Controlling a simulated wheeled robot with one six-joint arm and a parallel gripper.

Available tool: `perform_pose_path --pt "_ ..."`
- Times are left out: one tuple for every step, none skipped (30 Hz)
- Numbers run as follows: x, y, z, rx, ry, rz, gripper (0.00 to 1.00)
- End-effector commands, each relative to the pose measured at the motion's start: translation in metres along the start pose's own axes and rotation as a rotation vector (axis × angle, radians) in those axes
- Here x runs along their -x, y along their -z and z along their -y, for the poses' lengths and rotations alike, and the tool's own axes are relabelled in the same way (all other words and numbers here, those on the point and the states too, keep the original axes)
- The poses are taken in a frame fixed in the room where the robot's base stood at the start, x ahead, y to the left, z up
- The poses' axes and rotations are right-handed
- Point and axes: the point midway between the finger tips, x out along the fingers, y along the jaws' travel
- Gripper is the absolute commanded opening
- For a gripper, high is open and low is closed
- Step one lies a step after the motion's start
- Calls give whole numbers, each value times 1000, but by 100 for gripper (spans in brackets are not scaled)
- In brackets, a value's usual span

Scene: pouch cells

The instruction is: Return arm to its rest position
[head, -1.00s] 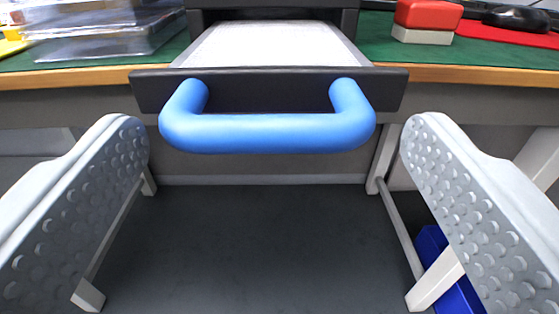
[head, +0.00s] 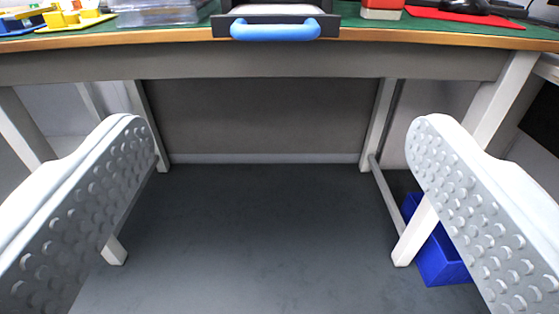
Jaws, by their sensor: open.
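My gripper (head: 278,150) is open and empty. Its two pale grey fingers with studded inner faces stand wide apart at the left and right of the head view. They are well back from the table, with only the floor and the space under the table between them. A drawer with a dark front and a blue handle (head: 275,30) is at the table's front edge at the top middle. The handle is apart from the fingers. The drawer's upper part is cut off by the frame.
The table (head: 300,63) has a green top and a wooden edge. Clear plastic trays (head: 158,12), yellow pieces (head: 75,18), a red and white block (head: 382,8) and a red mat (head: 465,18) lie on it. A blue bin (head: 440,255) stands on the floor at right.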

Motion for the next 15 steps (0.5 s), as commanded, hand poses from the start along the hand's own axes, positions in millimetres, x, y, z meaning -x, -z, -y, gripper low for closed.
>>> perform_pose_path --pt "3 0 0 0 -1 0 84" --pt "4 0 0 0 0 0 84" --pt "5 0 0 0 0 0 84" --pt "6 0 0 0 1 0 84" --pt "6 0 1 0 1 0 84" --pt "7 0 1 0 1 0 84" --pt "7 0 1 0 1 0 84" --pt "7 0 1 0 1 0 84" --pt "7 0 1 0 1 0 84" --pt "6 0 1 0 1 0 84" --pt "6 0 1 0 1 0 84" --pt "6 0 1 0 1 0 84" --pt "6 0 1 0 1 0 84" --pt "6 0 1 0 1 0 84" --pt "6 0 1 0 1 0 84"
